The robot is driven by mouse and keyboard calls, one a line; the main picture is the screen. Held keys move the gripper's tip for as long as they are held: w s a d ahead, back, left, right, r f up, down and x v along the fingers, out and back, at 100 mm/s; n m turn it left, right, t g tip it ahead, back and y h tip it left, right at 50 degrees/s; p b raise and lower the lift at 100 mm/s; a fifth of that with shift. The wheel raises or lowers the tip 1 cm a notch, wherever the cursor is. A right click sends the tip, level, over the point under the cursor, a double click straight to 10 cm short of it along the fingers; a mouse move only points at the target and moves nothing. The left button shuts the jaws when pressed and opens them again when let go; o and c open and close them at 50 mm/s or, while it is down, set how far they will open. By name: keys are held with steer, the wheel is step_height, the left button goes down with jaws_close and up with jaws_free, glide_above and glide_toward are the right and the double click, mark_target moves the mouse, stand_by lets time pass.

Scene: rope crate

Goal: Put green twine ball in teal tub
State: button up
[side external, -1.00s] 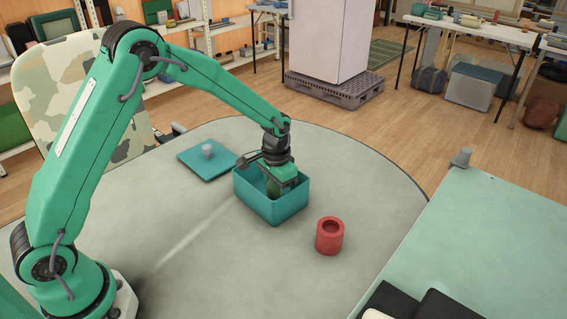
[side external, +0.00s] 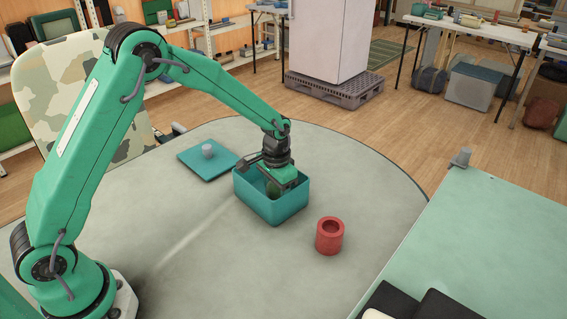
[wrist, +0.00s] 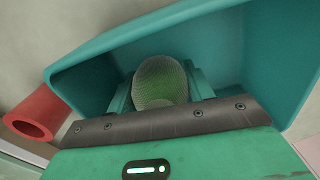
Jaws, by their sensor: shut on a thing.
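The teal tub (side external: 262,208) stands open on the round grey table. My gripper (side external: 279,188) reaches down into its open top. In the wrist view, the green twine ball (wrist: 160,80) sits between the two green fingers of my gripper (wrist: 160,88), which are shut on it. The tub's teal walls (wrist: 235,45) surround the ball in that view. In the side view the ball is mostly hidden by the gripper and the tub wall. Whether the ball touches the tub floor, I cannot tell.
A red cylinder with a hollow top (side external: 329,236) stands right of the tub, apart from it. A teal flat lid with a grey knob (side external: 208,165) lies to the tub's left. A green-topped table (side external: 480,230) is at the right. The grey table's front is clear.

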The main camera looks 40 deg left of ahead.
steer(key=shift+f, duration=0.25)
steer(key=o, duration=1.3)
steer(key=shift+c, duration=0.2)
steer(key=shift+r, duration=0.15)
steer(key=shift+r, duration=3.8)
